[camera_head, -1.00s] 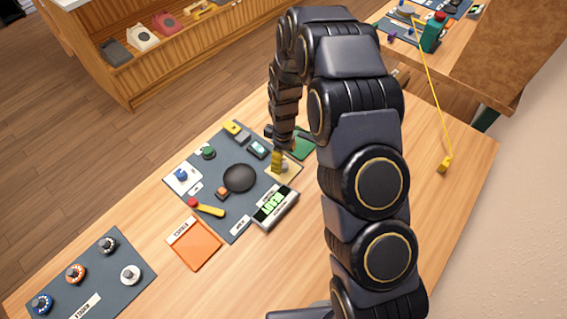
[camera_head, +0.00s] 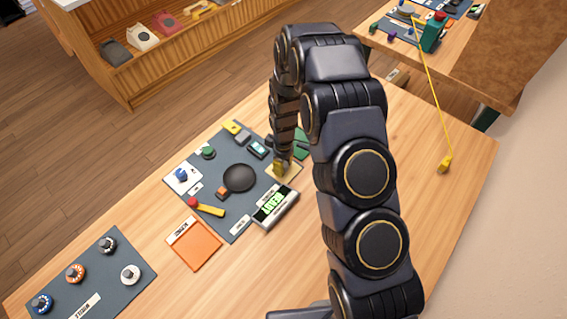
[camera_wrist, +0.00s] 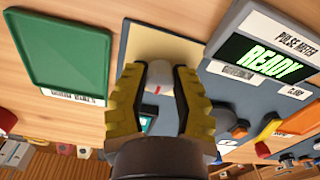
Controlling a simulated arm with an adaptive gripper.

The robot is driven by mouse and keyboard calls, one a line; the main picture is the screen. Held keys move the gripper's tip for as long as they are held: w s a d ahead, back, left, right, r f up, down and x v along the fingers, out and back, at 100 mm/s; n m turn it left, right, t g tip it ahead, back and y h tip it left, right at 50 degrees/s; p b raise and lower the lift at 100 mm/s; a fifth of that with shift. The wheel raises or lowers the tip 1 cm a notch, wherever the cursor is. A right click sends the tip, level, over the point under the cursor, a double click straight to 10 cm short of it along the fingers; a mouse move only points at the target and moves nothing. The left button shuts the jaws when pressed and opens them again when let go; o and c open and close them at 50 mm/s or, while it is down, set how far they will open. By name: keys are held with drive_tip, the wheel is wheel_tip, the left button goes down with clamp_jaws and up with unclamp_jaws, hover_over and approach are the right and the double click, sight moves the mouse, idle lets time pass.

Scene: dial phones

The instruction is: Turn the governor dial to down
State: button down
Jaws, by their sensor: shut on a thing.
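The dial (camera_wrist: 159,76) is a pale grey knob with a small red mark, on a beige plate (camera_wrist: 142,42) in the wrist view. I take it to be the governor dial, but its label is too small to read surely. My gripper (camera_wrist: 159,73) has its yellow ridged fingers on either side of the knob and is shut on it. In the head view my gripper (camera_head: 281,170) reaches down onto the beige plate (camera_head: 291,173) at the panel's right edge. The knob is hidden there. Its position markings cannot be made out.
A meter reading READY (camera_head: 273,206) stands close in front of the plate. A green tray (camera_wrist: 66,52) lies beside it. The dark panel (camera_head: 222,220) also bears a black dome (camera_head: 239,178), a red-and-yellow lever (camera_head: 207,208) and a blue knob (camera_head: 181,174).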

drive_tip(key=m, duration=0.4)
drive_tip(key=shift+f+m, duration=0.1)
drive_tip(key=shift+m, duration=2.1)
drive_tip(key=c, duration=0.8)
unclamp_jaws()
